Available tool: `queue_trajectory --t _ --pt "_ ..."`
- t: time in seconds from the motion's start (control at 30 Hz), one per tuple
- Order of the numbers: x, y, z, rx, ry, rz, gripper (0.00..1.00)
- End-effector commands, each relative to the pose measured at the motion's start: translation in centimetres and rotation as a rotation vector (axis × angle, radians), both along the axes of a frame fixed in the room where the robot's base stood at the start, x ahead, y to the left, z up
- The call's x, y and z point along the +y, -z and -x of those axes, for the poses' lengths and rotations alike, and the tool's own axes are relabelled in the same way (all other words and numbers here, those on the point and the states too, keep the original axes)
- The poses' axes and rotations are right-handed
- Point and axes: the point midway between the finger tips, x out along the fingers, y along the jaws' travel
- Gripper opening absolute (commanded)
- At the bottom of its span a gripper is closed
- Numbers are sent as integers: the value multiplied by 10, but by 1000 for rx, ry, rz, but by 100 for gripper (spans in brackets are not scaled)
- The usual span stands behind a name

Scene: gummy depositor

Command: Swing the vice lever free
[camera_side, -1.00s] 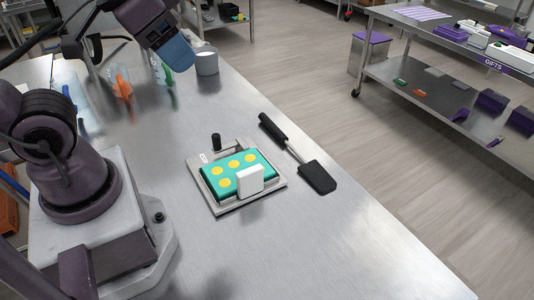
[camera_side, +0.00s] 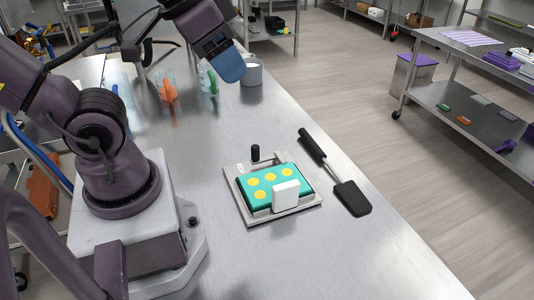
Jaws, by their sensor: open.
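The vice (camera_side: 232,196) is a flat metal plate on the steel table, holding a teal mould (camera_side: 291,175) with yellow round cavities. A white block (camera_side: 285,196) stands against the mould's front side. The vice lever, with an upright black knob (camera_side: 255,153), is at the back left of the plate. My gripper (camera_side: 230,66) is above the table behind the vice, with a blue end. It is open and empty, well apart from the lever. Its fingers are hard to make out.
A black spatula (camera_side: 334,172) lies just right of the vice. A grey cup (camera_side: 252,72) and clear jugs with an orange handle (camera_side: 167,85) and a green handle (camera_side: 211,80) stand at the back. The table front is clear.

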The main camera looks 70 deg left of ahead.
Motion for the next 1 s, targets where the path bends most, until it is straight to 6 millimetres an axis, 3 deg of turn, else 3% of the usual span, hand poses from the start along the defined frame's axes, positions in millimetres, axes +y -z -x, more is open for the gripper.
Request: queue_trajectory --t 0.37,0.4,0.53,0.77,1.0 --pt "0 0 0 0 0 0 54" --pt "0 0 0 0 -1 0 49" --pt "7 8 -2 41 -37 1 49" --pt "42 51 -25 267 -165 14 49" --pt "91 114 -52 467 -167 29 49"
